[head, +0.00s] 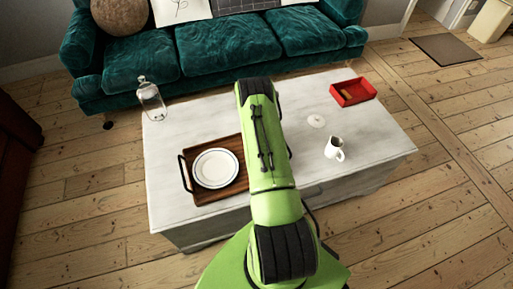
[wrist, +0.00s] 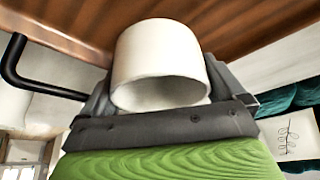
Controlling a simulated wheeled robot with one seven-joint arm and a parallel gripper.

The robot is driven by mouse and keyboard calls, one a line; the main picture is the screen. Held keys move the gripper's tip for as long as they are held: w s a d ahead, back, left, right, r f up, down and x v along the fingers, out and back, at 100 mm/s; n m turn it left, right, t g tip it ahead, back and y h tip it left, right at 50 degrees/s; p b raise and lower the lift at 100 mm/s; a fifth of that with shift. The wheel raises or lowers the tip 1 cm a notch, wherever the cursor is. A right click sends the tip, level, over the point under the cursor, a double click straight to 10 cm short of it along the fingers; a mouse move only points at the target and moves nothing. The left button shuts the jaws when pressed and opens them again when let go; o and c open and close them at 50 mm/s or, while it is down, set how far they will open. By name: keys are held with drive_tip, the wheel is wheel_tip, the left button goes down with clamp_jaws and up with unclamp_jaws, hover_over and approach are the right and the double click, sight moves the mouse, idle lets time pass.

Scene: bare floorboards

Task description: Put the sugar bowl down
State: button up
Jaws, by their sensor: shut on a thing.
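The white sugar bowl (wrist: 160,55) is between the fingers of my gripper (wrist: 165,85) in the wrist view. Its open mouth faces the camera side and its far end is close to the brown wooden tray (wrist: 240,20); I cannot tell whether they touch. In the head view my green arm hides the bowl and gripper. There the tray (head: 205,196) lies on the white table (head: 300,130), partly covered by my arm, with a white plate (head: 215,168) on its left part.
A glass bottle (head: 150,100) stands at the table's back left. A red box (head: 352,92) is at the back right, with a white round thing (head: 316,121) and a small white jug (head: 334,149) nearer. A black tray handle (wrist: 25,75) rises beside the bowl. A teal sofa (head: 225,45) stands behind.

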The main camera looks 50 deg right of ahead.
drive_tip(key=shift+f+b, duration=0.3)
drive_tip(key=shift+f, duration=1.15)
drive_tip(key=shift+f, duration=0.1)
